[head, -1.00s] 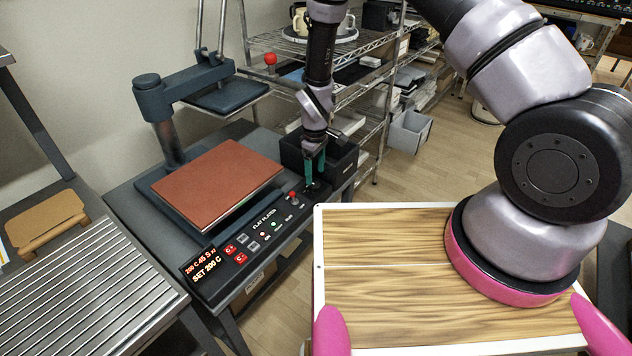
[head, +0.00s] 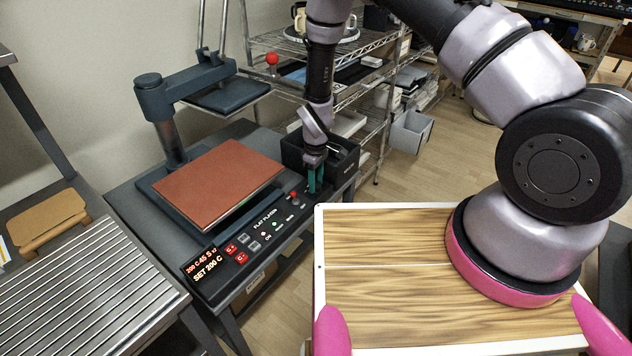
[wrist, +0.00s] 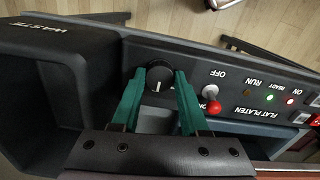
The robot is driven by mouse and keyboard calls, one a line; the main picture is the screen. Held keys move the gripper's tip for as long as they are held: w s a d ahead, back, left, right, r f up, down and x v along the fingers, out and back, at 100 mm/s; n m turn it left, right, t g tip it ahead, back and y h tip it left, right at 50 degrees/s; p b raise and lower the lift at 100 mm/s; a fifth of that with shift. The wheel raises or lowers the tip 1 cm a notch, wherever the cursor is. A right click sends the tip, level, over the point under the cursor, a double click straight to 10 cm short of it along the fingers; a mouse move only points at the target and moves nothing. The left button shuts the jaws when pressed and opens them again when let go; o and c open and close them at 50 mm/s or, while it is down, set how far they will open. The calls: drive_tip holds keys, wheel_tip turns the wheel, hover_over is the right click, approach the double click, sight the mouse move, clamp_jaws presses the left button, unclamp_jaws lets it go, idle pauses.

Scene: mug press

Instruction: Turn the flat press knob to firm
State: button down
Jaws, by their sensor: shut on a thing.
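The flat press knob (wrist: 157,77) is a round black dial with a white mark on its lower edge in the wrist view. My gripper (wrist: 159,76) has its two green fingers shut on it, one on each side. In the head view my gripper (head: 313,183) points down at the right end of the control panel (head: 238,248), and its fingers hide the knob. The flat press has a reddish-brown platen (head: 218,180). The wording around the knob cannot be read.
A red-tipped lever switch (wrist: 211,98) stands close to the right finger. A black waste bin (wrist: 60,75) is just left of the knob. The panel carries small lights, red buttons and a lit display (head: 205,262). A wood-topped table (head: 400,310) is at the front.

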drive_tip(key=shift+m, duration=0.3)
drive_tip(key=m, duration=0.4)
drive_tip(key=shift+m, duration=2.6)
drive_tip(key=shift+c, duration=2.1)
unclamp_jaws()
drive_tip(key=shift+r, duration=0.15)
wheel_tip(320, 180, up, 11)
drive_tip(key=shift+f, duration=0.2)
